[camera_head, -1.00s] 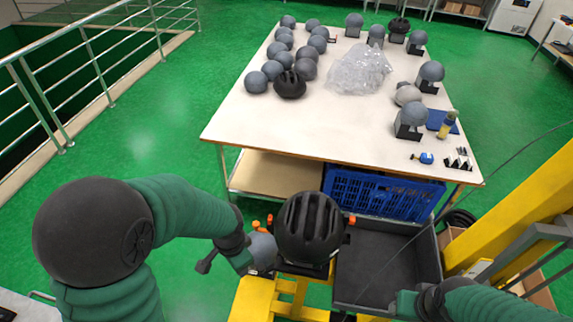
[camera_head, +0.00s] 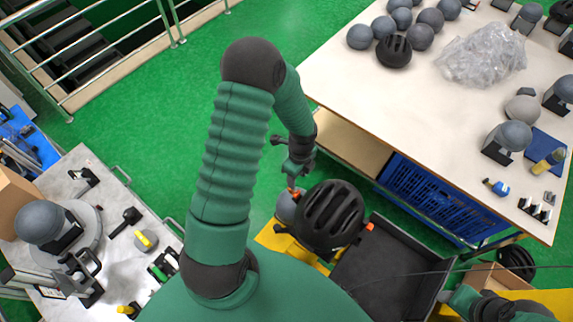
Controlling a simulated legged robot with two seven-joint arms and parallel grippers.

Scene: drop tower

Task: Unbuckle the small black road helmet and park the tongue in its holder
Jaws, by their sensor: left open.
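A black vented helmet (camera_head: 330,217) sits in the yellow rig beside a grey headform (camera_head: 287,207). Its straps, buckle and tongue cannot be made out, nor can a tongue holder. Another, smaller-looking black helmet (camera_head: 394,50) lies on the large table among grey headforms. My left gripper (camera_head: 281,156) is open, above and to the left of the rig helmet, over the grey headform and close above a small orange part (camera_head: 292,186). I see nothing between its fingers. My right arm shows at the lower right, but its fingers cannot be made out.
The large table (camera_head: 440,140) bears a clear plastic bag (camera_head: 482,53) and several headforms. A blue crate (camera_head: 425,195) is beneath it. A black tray (camera_head: 385,268) is right of the rig helmet. A grey bench (camera_head: 82,190) with tools stands left. Green floor lies between.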

